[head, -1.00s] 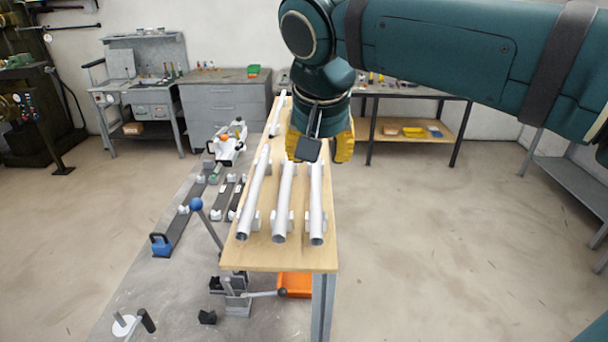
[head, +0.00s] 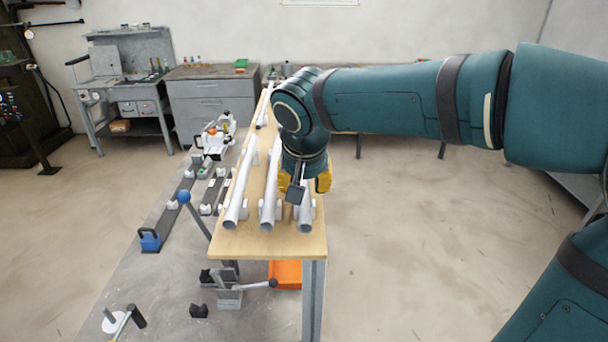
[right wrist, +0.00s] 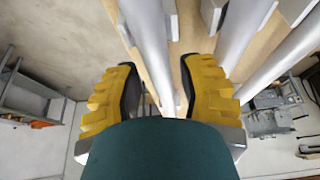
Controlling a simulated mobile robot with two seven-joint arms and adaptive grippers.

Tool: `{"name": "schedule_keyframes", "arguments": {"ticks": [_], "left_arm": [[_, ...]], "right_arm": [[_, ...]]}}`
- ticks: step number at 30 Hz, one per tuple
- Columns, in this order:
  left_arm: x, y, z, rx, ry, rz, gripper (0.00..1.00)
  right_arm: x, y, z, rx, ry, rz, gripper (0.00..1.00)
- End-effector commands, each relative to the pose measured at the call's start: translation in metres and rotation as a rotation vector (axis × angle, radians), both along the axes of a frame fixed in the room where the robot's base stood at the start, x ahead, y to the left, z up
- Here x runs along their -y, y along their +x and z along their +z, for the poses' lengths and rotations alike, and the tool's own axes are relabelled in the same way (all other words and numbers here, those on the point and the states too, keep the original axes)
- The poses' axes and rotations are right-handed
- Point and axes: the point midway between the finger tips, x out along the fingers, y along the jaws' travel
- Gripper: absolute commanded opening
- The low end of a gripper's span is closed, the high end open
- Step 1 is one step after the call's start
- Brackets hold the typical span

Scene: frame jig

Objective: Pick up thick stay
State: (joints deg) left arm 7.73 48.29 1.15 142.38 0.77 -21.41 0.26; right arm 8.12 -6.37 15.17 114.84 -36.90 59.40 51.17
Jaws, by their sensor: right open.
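Three pale grey tubes lie side by side in white holders on a wooden bench: a left tube (head: 239,187), a middle tube (head: 269,186) and a right tube (head: 305,217). Which one is the thick stay I cannot tell for sure. My right gripper (head: 304,188), with yellow fingers, points down over the right tube and hides much of it. In the right wrist view the open gripper (right wrist: 160,88) has that tube (right wrist: 148,45) running between its fingers; contact is not visible. The other tubes (right wrist: 240,35) pass beside it. My left gripper is not in view.
The wooden bench top (head: 265,243) ends close in front of the tubes. A lever with a blue knob (head: 183,196) rises at its left. An orange bin (head: 286,274) sits below. Grey cabinets (head: 212,98) stand behind. The floor at right is clear.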

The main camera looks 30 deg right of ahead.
Motion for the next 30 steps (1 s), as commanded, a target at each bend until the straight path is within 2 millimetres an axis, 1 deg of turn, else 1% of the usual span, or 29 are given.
{"name": "schedule_keyframes", "arguments": {"ticks": [3, 9, 10, 11, 12, 13, 26, 30], "left_arm": [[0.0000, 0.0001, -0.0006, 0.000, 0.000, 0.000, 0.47], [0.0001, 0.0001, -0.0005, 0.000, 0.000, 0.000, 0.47], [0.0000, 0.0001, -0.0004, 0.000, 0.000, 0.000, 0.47], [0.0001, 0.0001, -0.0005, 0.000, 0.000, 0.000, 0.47], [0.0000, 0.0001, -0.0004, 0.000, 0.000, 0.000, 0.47], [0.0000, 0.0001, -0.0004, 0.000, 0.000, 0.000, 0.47], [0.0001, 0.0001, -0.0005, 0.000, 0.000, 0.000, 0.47], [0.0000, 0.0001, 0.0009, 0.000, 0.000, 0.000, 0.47]], "right_arm": [[0.0012, 0.0020, -0.0054, 0.001, -0.001, 0.000, 0.39], [0.0013, 0.0020, -0.0053, 0.001, -0.001, 0.000, 0.39], [0.0013, 0.0020, -0.0053, 0.001, -0.001, 0.000, 0.35], [0.0012, 0.0020, -0.0052, 0.001, 0.000, 0.000, 0.24], [0.0011, 0.0021, -0.0052, 0.001, 0.000, 0.000, 0.10], [0.0012, 0.0020, -0.0052, 0.001, 0.000, 0.000, 0.00], [0.0012, 0.0019, -0.0055, 0.000, 0.000, 0.001, 0.00], [0.0011, 0.0023, 0.0020, 0.002, 0.000, 0.000, 0.00]]}}
